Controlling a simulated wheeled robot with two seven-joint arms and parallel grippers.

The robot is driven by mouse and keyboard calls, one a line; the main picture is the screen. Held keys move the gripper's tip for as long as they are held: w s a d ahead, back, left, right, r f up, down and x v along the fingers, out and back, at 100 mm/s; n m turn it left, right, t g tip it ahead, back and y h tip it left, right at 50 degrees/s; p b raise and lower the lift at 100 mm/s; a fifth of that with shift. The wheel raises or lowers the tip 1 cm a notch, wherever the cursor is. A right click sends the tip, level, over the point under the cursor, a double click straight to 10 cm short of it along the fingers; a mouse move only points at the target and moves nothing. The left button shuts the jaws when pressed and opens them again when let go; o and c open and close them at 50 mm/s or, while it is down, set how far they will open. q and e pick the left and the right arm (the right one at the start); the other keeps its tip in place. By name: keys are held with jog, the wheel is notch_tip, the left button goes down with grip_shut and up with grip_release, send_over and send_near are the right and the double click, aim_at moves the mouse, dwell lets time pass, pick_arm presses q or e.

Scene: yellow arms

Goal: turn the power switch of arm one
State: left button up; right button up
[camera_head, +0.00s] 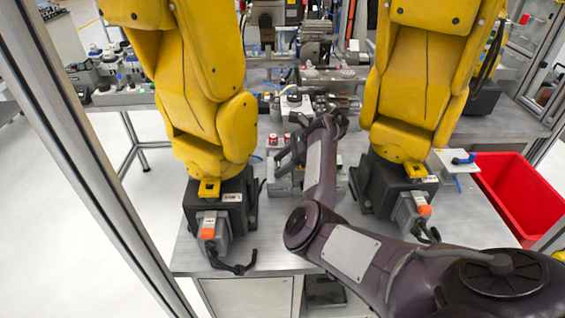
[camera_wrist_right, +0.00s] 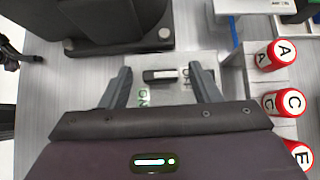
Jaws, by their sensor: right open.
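My right gripper (camera_wrist_right: 161,69) is open, with one finger on each side of the switch. I cannot tell whether the fingers touch the panel. In the head view my right gripper (camera_head: 284,158) is small and dark, over the grey control box (camera_head: 282,184) between the two yellow arms; the switch is hidden there. My left gripper is out of view.
The left yellow arm (camera_head: 205,80) and right yellow arm (camera_head: 418,85) stand on black bases close on either side. Red-capped lettered pieces (camera_wrist_right: 277,53) are right of the gripper in the wrist view. A red bin (camera_head: 518,195) is at the right.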

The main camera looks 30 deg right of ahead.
notch_tip(320, 180, up, 20)
jog(key=p, duration=1)
